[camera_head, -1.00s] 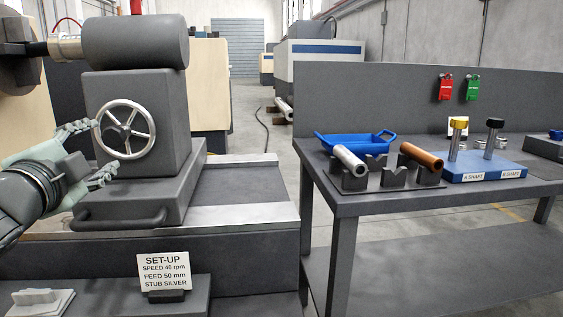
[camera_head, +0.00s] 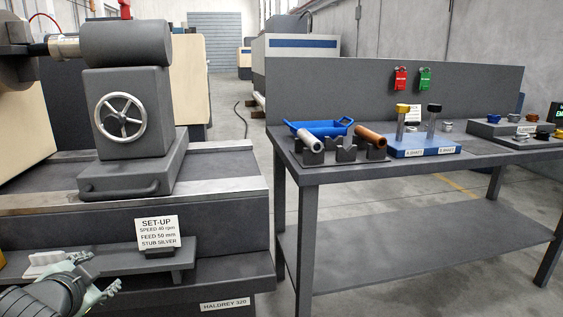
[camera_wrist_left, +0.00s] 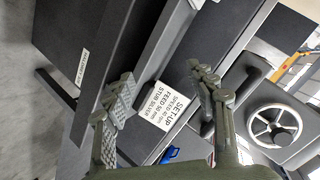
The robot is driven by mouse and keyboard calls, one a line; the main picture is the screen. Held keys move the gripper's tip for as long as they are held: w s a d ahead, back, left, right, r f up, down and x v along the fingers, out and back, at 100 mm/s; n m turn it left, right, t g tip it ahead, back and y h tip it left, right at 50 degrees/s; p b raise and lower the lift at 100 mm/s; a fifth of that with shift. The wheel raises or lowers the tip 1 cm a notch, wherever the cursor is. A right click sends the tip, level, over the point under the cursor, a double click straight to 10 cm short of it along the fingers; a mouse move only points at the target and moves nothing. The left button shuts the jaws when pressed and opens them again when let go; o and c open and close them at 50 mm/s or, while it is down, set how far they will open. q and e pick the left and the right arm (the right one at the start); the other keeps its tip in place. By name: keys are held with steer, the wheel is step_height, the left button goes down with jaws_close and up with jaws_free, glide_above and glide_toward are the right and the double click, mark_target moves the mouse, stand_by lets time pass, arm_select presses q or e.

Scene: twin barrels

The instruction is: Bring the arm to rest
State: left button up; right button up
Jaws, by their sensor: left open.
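My left gripper (camera_head: 98,284) is at the lower left of the head view, in front of the lathe's front shelf. It is open and empty, and its fingers (camera_wrist_left: 160,98) stand apart in the left wrist view. The handwheel (camera_head: 120,117) on the grey tailstock (camera_head: 140,95) is clear of the gripper, and the handwheel also shows at the right of the left wrist view (camera_wrist_left: 275,127). The set-up card (camera_head: 157,232) stands on the shelf, beyond and to the right of the gripper. My right gripper is not in view.
A grey bench (camera_head: 330,175) stands to the right, with a blue tray (camera_head: 318,127), silver and copper tubes on V-blocks, and a blue shaft stand (camera_head: 415,144). Red and green tags (camera_head: 400,79) hang on its back panel. Floor shows between lathe and bench.

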arm_select(q)
steer(key=s+d+f+n+g+h, duration=0.1)
steer(key=s+d+f+g, duration=0.2)
steer(key=s+f, duration=0.4)
steer(key=s+d+f+n+g, duration=0.2)
steer(key=s+d+f, duration=0.2)
steer(key=f, duration=1)
steer(key=s+d+f+n+g+h+p, duration=0.1)
steer(key=s+d+f+n+g, duration=0.1)
steer(key=s+f, duration=0.9)
steer(key=shift+d+g+h, duration=0.3)
steer(key=shift+d+g, duration=0.5)
